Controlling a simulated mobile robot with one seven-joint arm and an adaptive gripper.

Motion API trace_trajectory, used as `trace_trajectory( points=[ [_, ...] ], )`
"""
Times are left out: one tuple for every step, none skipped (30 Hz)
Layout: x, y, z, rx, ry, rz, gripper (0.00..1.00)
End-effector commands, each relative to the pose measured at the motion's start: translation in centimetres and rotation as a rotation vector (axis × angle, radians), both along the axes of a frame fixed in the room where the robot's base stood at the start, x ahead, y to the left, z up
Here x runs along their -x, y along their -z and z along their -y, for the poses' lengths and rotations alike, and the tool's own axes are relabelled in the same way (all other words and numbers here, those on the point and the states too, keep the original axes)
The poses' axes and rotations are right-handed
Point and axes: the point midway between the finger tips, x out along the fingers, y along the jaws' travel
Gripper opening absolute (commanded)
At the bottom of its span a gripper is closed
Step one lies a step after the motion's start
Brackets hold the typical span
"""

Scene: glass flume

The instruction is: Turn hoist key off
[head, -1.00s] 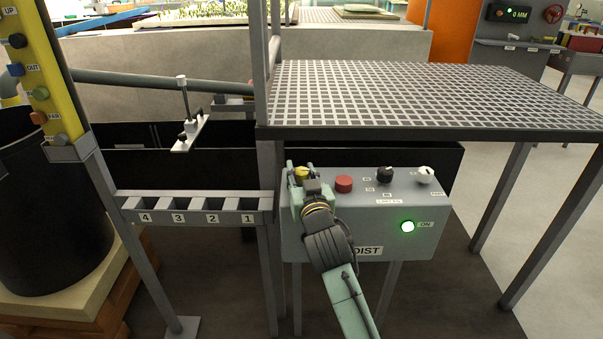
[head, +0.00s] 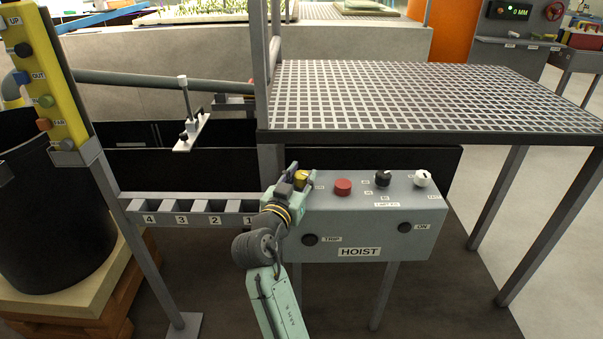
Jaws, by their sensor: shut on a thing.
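The grey hoist control box (head: 370,232) stands in front of the grated platform, labelled HOIST. The yellow hoist key (head: 301,176) is at the left end of its sloping top. My gripper (head: 298,183) is shut on the key, reaching it from the lower left and partly hiding it. The key's exact angle and markings are hidden. The ON lamp (head: 404,227) on the box front is dark. The TRIP lamp (head: 310,239) is also dark.
A red button (head: 343,187), a black knob (head: 383,179) and a white-topped switch (head: 422,178) sit right of the key. The grated platform (head: 430,95) overhangs behind. A numbered rack (head: 190,207) and post are close on the left.

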Motion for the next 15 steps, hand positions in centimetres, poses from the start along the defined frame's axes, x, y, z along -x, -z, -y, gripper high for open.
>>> trace_trajectory(
  points=[
    [-0.09,0.17,-0.52,0.001,0.038,-0.004,0.03],
    [-0.09,0.16,-0.48,0.001,0.067,-0.001,0.03],
    [-0.12,0.22,-0.51,0.001,0.105,-0.001,0.03],
    [-0.11,0.25,-0.50,0.001,0.133,-0.001,0.03],
    [-0.14,0.25,-0.49,0.001,0.162,-0.001,0.03],
    [-0.13,0.30,-0.49,0.001,0.201,0.000,0.03],
    [-0.14,0.29,-0.46,0.001,0.230,0.002,0.03],
    [-0.15,0.33,-0.45,0.001,0.259,0.001,0.03],
    [-0.15,0.32,-0.43,0.001,0.297,0.002,0.03],
    [-0.16,0.39,-0.41,0.001,0.326,0.001,0.03],
    [-0.15,0.34,-0.41,0.001,0.355,0.004,0.03],
    [-0.15,0.38,-0.40,0.001,0.393,0.004,0.03],
    [-0.17,0.41,-0.40,0.001,0.422,0.002,0.03],
    [-0.16,0.42,-0.35,0.000,0.452,0.002,0.03],
    [-0.16,0.46,-0.37,0.001,0.490,0.002,0.03]
  ],
)
